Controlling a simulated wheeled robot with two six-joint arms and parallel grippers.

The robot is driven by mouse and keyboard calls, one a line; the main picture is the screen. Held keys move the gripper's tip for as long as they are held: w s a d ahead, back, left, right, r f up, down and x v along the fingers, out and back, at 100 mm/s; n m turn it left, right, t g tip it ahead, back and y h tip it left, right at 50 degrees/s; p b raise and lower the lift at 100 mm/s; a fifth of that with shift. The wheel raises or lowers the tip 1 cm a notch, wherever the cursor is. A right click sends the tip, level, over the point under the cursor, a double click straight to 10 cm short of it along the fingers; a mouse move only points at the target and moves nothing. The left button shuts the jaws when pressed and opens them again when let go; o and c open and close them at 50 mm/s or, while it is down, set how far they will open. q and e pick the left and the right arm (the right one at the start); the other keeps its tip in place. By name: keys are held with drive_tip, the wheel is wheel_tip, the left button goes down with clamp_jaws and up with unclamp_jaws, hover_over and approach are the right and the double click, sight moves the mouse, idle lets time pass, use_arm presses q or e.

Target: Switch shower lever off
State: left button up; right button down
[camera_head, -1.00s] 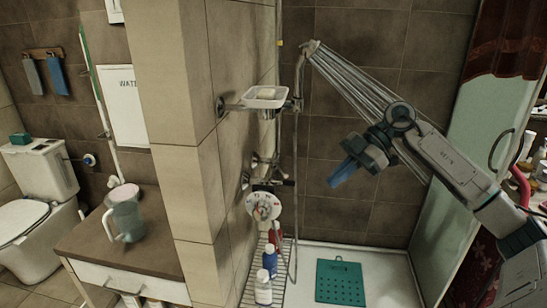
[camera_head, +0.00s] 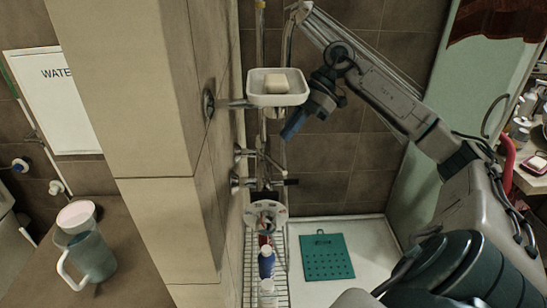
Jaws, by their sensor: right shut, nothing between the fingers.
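The shower mixer (camera_head: 262,181) is on the tiled wall at the centre, below the soap dish. Its lever (camera_head: 285,182) is a short dark-tipped handle pointing right, away from the wall. My right gripper (camera_head: 292,127) comes in from the right on its grey arm. Its blue fingers are shut and empty, pointing down and left, above the lever and apart from it in the picture. I cannot tell clearly whether water runs now. My left gripper is not in view.
A soap dish (camera_head: 277,98) with soap juts from the wall close to my right gripper. A green mat (camera_head: 327,257) lies on the shower floor. A glass panel (camera_head: 440,120) stands right.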

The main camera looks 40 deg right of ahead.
drive_tip(key=p, duration=0.2)
hover_over(279, 165)
drive_tip(key=a, duration=0.3)
drive_tip(key=f, duration=0.4)
drive_tip(key=shift+w+d+f, duration=0.1)
drive_tip(key=shift+d+f, duration=0.1)
drive_tip(key=shift+f, duration=0.2)
drive_tip(key=x, duration=0.3)
drive_tip(key=shift+w+f+p, duration=0.15)
drive_tip(key=shift+f+p, duration=0.1)
drive_tip(key=shift+p, duration=0.05)
drive_tip(key=shift+d, duration=0.65)
drive_tip(key=d, duration=0.1)
drive_tip(key=d+p, duration=0.1)
drive_tip(key=shift+s+d+f, duration=0.35)
drive_tip(key=shift+s, duration=0.05)
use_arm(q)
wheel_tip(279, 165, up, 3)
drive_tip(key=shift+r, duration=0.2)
use_arm(e)
drive_tip(key=shift+d, duration=0.3)
